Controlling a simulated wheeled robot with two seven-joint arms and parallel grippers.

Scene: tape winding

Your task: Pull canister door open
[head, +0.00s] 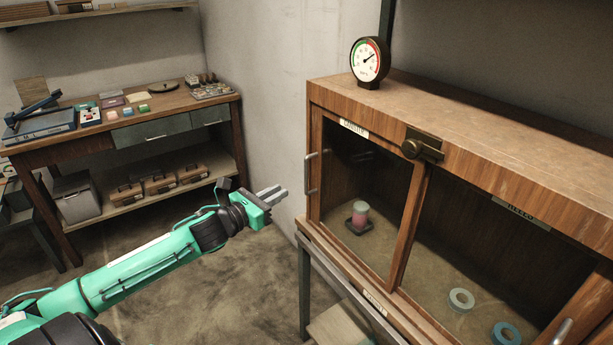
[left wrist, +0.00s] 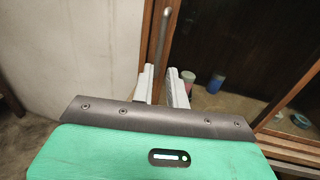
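The canister door (head: 365,180) is the left glass door of a wooden cabinet, with a label at its top edge. It looks shut. Its metal handle (head: 311,173) is on the door's left side. The handle (left wrist: 161,35) also shows in the left wrist view, beyond the fingertips and in line with the gap between them. My left gripper (head: 275,194) is apart from the handle, to its left and slightly lower. Its fingers (left wrist: 161,85) are open with nothing between them. A pink canister with a pale lid (head: 361,213) stands behind the glass. My right gripper is not in view.
A brass latch (head: 424,147) sits at the cabinet's top frame between the doors. A gauge (head: 369,62) stands on top. Tape rolls (head: 461,300) lie behind the right door. A workbench (head: 140,115) is at the back left. Floor is clear between it and the cabinet.

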